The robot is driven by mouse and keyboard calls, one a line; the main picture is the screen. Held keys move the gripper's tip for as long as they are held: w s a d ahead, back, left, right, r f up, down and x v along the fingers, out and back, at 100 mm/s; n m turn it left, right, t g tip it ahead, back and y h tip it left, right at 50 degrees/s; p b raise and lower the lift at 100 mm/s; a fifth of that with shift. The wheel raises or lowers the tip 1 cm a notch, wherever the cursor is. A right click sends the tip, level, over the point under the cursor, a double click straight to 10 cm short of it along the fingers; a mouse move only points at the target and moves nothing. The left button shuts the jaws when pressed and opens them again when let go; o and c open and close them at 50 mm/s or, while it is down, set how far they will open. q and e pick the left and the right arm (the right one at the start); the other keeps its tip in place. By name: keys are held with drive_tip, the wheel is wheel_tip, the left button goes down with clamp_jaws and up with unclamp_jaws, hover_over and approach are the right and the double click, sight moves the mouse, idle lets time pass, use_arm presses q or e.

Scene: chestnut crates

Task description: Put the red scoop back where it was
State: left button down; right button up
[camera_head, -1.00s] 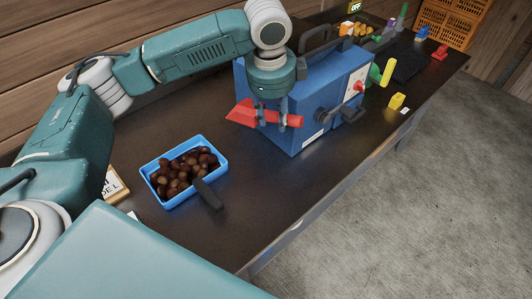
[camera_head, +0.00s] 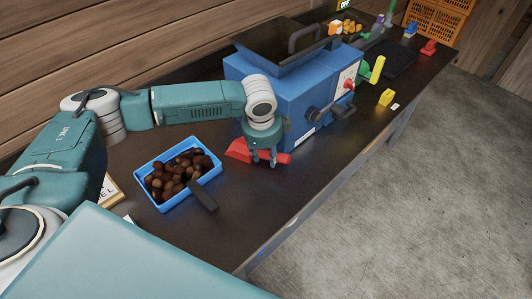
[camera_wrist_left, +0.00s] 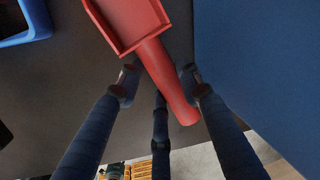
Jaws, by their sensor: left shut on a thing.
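The red scoop (camera_head: 238,150) is at the front left corner of the blue machine, low over the dark table or on it; I cannot tell whether it touches. My left gripper (camera_head: 263,160) points down and is shut on the scoop's handle. In the left wrist view the scoop's open pan (camera_wrist_left: 128,22) points to the top, and its handle (camera_wrist_left: 170,82) lies between the fingers (camera_wrist_left: 160,85). The blue wall beside it fills the right of that view.
A blue tray of chestnuts (camera_head: 219,170) with a dark handled tool (camera_head: 203,196) at its edge stands left of the scoop. The blue machine (camera_head: 285,100) with a crank stands close behind. A yellow block (camera_head: 386,97) lies further right. The table front is clear.

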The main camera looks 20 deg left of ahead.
use_arm(q)
drive_tip(key=c, duration=1.2)
unclamp_jaws()
drive_tip(key=shift+f, duration=0.1)
drive_tip(key=v, duration=1.2)
drive_tip(key=shift+b, duration=0.35)
drive_tip(key=shift+d, duration=0.1)
